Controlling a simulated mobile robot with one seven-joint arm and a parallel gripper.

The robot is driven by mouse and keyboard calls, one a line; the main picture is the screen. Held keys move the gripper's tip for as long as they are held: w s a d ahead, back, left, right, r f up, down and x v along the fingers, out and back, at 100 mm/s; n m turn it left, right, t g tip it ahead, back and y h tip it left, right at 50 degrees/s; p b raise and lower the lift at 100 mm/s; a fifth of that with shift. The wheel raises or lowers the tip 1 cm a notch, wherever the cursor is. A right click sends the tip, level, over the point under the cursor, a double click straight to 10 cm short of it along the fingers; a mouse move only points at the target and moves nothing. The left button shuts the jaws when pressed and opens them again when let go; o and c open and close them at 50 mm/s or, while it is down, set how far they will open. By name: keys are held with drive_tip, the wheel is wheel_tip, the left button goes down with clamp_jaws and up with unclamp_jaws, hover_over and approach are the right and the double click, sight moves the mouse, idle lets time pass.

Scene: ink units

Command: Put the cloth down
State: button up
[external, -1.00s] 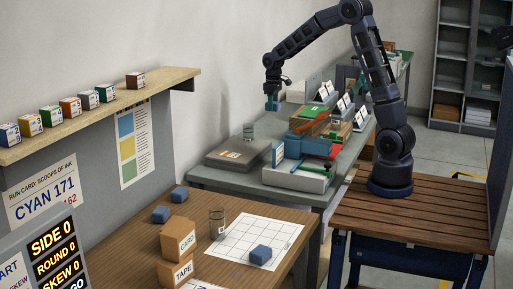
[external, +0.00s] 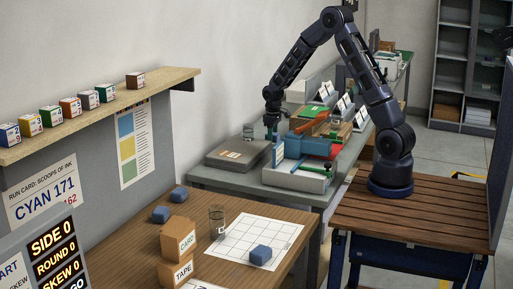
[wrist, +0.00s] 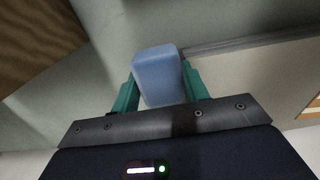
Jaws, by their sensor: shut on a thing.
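My gripper (wrist: 160,90) has its two teal fingers closed on the sides of a pale blue, rounded, block-like piece, the cloth (wrist: 157,66), in the wrist view. In the external view my gripper (external: 271,132) points down over the grey bench, beside the flat grey box and the white tray. The cloth is too small and dark there to make out clearly. I cannot tell whether it touches anything below.
A flat grey box (external: 232,156) and a clear glass (external: 248,132) are left of my gripper. A white tray (external: 298,180) with blue and green items is in front. Several blue blocks (external: 261,255) lie on the wooden table (external: 225,268), one on a white grid sheet (external: 270,233).

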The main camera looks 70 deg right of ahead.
drive_tip(key=shift+f, duration=1.3)
drive_tip(key=shift+f, duration=0.15)
drive_tip(key=o, duration=1)
drive_tip(key=shift+c, duration=0.2)
